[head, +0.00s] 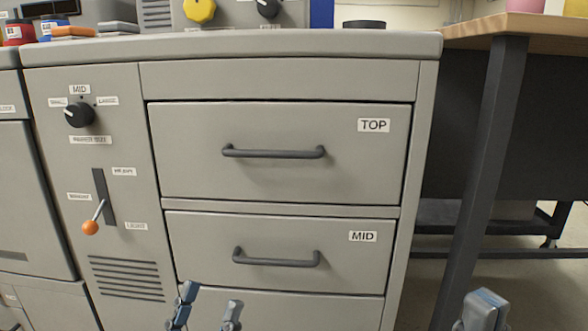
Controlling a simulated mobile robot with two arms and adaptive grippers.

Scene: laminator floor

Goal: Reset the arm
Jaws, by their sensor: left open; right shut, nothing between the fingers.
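My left gripper (211,296) is at the bottom of the head view, in front of the cabinet below the MID drawer's handle. Its two fingers point up and stand apart, with nothing seen between them. My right gripper (484,302) is at the bottom right, in front of the floor and the side table's leg. Its fingers are together and hold nothing. Both arms are cut off by the lower edge of the frame.
A grey cabinet (425,180) has a shut TOP drawer (180,155), a shut MID drawer (200,245), a black knob (80,115) and an orange-tipped lever (91,227). A wooden-topped table (520,28) stands right. Floor between them is partly clear.

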